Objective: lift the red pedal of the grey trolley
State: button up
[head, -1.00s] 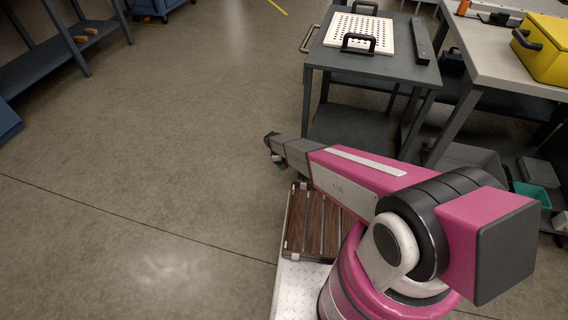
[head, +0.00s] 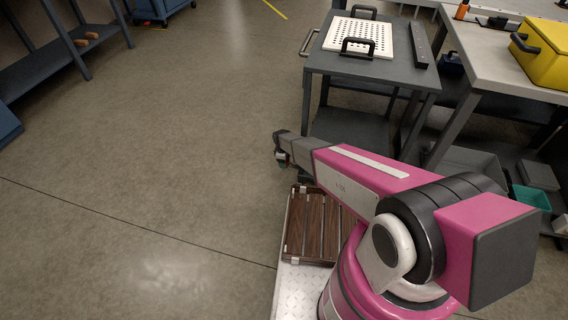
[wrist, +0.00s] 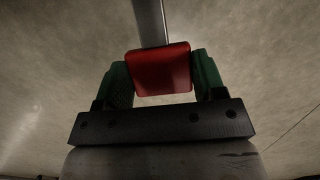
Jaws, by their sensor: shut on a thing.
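The red pedal (wrist: 160,72) shows in the wrist view, at the end of a grey metal bar (wrist: 149,22). My gripper (wrist: 162,78) has its green fingers on the left and right sides of the pedal and is shut on it. In the head view the grey trolley (head: 372,68) stands at the upper right. My arm reaches low toward the trolley's near left side. The pedal and my fingertips are hidden behind my arm in the head view.
A white perforated plate with black handles (head: 378,36) lies on the trolley top beside a dark bar (head: 420,46). A workbench with a yellow case (head: 543,50) stands to the right. A wooden slatted rack (head: 308,226) is near my base. The floor to the left is clear.

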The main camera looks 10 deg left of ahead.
jog(key=shift+s+d+r, duration=0.1)
jog(key=shift+d+r, duration=0.2)
jog(key=shift+d, duration=0.05)
jog(key=o, duration=1.3)
jog(key=shift+a, duration=0.1)
jog(key=r, duration=0.7)
jog(key=a+r, duration=0.1)
jog(key=r, duration=0.2)
jog(key=shift+a+r, duration=0.1)
jog(key=shift+r, duration=0.2)
